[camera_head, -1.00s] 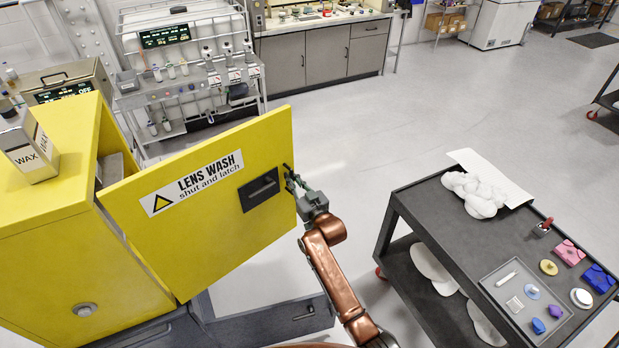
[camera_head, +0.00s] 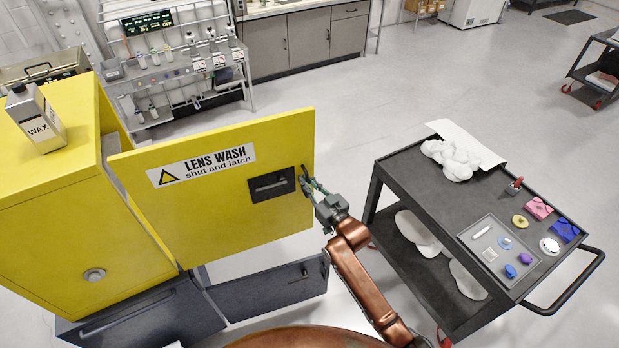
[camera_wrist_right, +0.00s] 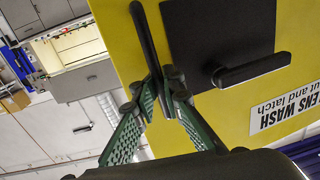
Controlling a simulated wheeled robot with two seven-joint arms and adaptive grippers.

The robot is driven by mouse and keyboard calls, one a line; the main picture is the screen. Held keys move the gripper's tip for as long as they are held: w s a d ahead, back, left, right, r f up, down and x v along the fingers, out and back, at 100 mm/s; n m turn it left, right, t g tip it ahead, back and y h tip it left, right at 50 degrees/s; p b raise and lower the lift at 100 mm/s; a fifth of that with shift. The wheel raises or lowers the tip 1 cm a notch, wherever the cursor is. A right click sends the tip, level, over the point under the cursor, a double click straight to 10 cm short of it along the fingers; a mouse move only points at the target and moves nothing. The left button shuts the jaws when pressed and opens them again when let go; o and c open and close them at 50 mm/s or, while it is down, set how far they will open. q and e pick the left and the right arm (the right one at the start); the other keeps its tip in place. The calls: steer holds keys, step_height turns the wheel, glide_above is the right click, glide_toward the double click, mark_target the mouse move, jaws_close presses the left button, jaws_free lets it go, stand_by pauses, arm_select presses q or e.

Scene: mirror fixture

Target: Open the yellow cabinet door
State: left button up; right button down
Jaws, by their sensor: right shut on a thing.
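The yellow cabinet (camera_head: 70,235) stands at the left in the head view. Its yellow door (camera_head: 230,220) stands ajar, swung well out from the cabinet, with a "LENS WASH shut and latch" label and a black latch plate with a lever (camera_head: 271,184). A thin dark bar handle (camera_wrist_right: 145,35) sits near the door's free edge. My right gripper (camera_head: 306,180) is at that edge. In the right wrist view its green fingers (camera_wrist_right: 156,84) are closed around the lower end of the bar. My left gripper is not in view.
A dark cart (camera_head: 395,160) with a tray and small items stands close to the right of my right arm. A low grey door (camera_head: 265,290) is open beneath the yellow one. Floor beyond the door is clear.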

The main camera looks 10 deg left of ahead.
steer(key=shift+s+a, duration=0.1)
steer(key=shift+s, duration=0.15)
steer(key=shift+w, duration=0.1)
steer(key=c, duration=2.1)
jaws_free()
steer(key=shift+w, duration=0.1)
steer(key=shift+d, duration=0.2)
steer(key=v, duration=1.2)
